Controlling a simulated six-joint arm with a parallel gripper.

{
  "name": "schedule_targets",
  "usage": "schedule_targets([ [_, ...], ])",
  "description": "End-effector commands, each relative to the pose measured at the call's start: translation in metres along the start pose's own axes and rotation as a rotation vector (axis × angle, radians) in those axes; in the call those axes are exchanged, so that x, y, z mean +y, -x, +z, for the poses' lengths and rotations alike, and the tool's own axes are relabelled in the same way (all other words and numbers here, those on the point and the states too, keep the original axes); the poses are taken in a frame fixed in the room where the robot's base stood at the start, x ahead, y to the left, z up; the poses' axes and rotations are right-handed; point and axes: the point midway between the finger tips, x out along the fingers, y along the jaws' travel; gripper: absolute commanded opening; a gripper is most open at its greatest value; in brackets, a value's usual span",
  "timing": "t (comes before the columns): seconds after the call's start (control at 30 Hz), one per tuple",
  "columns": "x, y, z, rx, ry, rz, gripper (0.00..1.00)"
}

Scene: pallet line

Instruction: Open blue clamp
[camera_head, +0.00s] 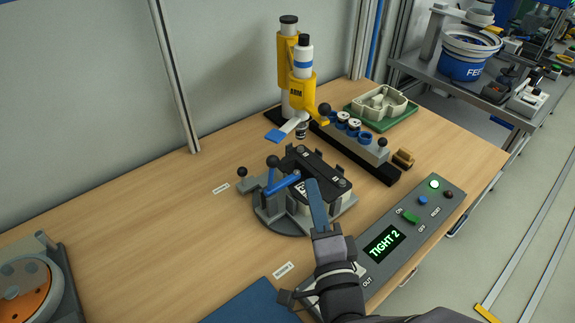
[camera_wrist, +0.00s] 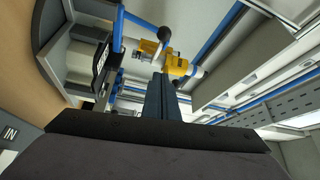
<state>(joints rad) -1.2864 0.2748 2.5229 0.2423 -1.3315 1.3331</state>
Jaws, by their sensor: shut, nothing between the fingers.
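The blue clamp (camera_head: 282,184) is a blue lever with a dark ball knob, on the grey fixture (camera_head: 278,221) in the middle of the table. A black part with a white label (camera_head: 318,166) sits in the fixture. My gripper (camera_head: 313,184) is shut and empty, its blue-grey fingers just right of the clamp lever and over the fixture's front side. I cannot tell whether the fingers touch the part. In the wrist view my gripper (camera_wrist: 162,78) points toward a dark ball knob (camera_wrist: 165,34) on a blue bar.
A yellow press (camera_head: 291,67) stands behind, beside a rack of several cups (camera_head: 355,140). A green tray (camera_head: 379,119) lies at back right. The control box (camera_head: 386,243) reads "TIGHT 2". A grey and orange device (camera_head: 28,285) is at far left. The table's left middle is clear.

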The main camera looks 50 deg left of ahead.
Motion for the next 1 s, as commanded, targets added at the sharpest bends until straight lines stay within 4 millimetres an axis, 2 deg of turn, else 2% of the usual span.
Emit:
schedule_targets([
  [0.27, -0.001, -0.02, -0.001, 0.001, 0.002, 0.003, 0.0],
  [0.77, -0.001, -0.101, -0.002, 0.002, 0.003, 0.004, 0.0],
  [1.0, -0.001, -0.09, 0.028, -0.004, 0.003, 0.005, 0.0],
])
